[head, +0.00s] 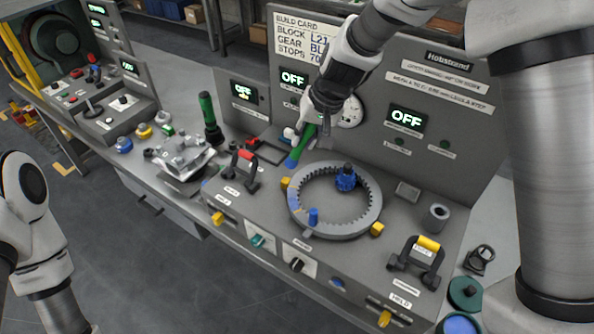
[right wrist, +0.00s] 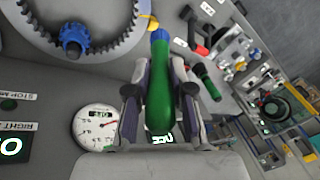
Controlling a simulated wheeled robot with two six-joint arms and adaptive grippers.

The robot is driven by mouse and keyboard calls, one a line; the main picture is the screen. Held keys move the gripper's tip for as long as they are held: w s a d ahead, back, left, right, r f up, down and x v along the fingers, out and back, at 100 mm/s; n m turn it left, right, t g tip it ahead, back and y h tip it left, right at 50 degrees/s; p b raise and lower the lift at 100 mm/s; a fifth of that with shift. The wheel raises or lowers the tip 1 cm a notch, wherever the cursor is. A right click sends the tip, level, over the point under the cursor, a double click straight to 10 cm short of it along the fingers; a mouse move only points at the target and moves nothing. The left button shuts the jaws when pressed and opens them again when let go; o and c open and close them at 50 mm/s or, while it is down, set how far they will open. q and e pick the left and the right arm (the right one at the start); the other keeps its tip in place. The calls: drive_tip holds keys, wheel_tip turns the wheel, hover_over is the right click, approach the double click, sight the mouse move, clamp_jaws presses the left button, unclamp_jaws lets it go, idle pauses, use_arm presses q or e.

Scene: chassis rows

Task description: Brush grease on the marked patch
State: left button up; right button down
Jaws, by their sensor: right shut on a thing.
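My right gripper (head: 314,112) is shut on a brush with a green handle (head: 306,138) and a blue tip (head: 291,162). In the right wrist view, the green handle (right wrist: 160,100) lies between the two fingers, with the blue tip (right wrist: 159,36) pointing away. The brush slants down, its tip near the upper left of a grey toothed ring (head: 372,213). It looks apart from the ring; its height is hard to judge. A blue patch (head: 294,196) marks the ring's left side. My left arm shows at the left edge, its gripper out of view.
A blue pinion (head: 346,178) and a blue peg (head: 313,216) stand at the ring. Yellow blocks (head: 377,229) sit around it. A red-topped handle (head: 241,169) and a dark green-topped cylinder (head: 208,118) stand to the left. The upright panel (head: 455,110) rises behind.

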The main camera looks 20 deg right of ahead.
wheel_tip(320, 180, down, 7)
drive_tip(key=b, duration=0.6)
drive_tip(key=shift+f, duration=0.2)
drive_tip(key=shift+f+b, duration=0.8)
drive_tip(key=shift+b, duration=0.1)
idle(0.3)
drive_tip(key=shift+s, duration=0.1)
